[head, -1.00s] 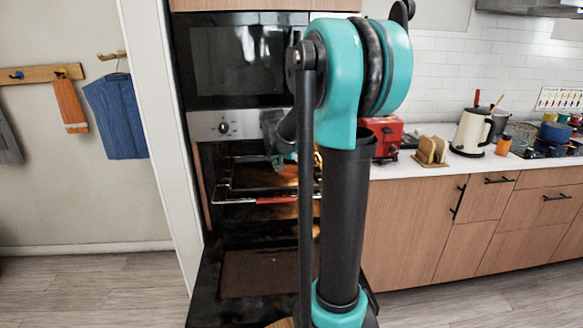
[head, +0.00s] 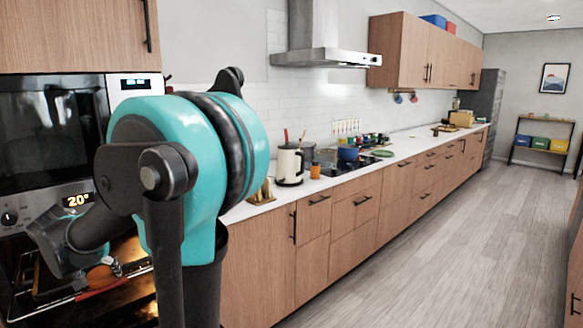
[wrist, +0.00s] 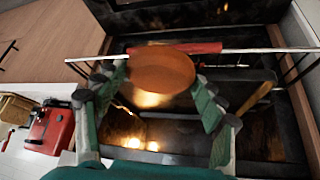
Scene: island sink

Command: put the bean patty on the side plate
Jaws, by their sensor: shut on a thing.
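The bean patty, a round orange-brown disc (wrist: 160,68), is between the two green fingers of my gripper (wrist: 163,92) in the wrist view. My gripper is shut on it, one finger on each side. In the head view the patty (head: 100,276) shows small at my gripper (head: 106,268), in front of the lit oven and near its rack. A small green plate-like disc (head: 383,153) lies on the counter beside the hob; I cannot tell if it is the side plate.
The oven rack (wrist: 235,50) with its red front strip (wrist: 180,48) lies just beyond the patty. A dark pan or tray with a wooden handle (wrist: 255,97) is close by. The floor (head: 450,220) is clear.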

